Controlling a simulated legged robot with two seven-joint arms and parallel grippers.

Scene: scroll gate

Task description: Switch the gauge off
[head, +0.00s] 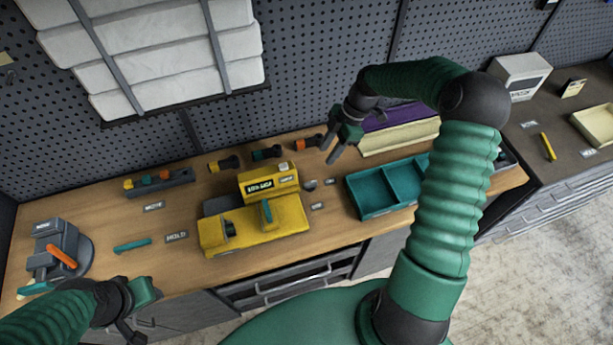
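A yellow device (255,222) sits mid-bench in the head view. Its raised back block carries a small dark display with bright characters (260,186), and a teal lever (266,211) stands on its top. I cannot tell which part is the gauge. A small dark knob (310,185) is just right of the block. My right gripper (328,153) hangs above the back of the bench, right of the device and apart from it. Its fingers look spread and empty. My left gripper (140,312) is at the front left edge, far from the device; its fingers are unclear.
A teal divided tray (385,188) stands right of the device. A grey fixture with an orange handle (58,252) is at the left. Several small tools lie along the back, with a rack (158,182).

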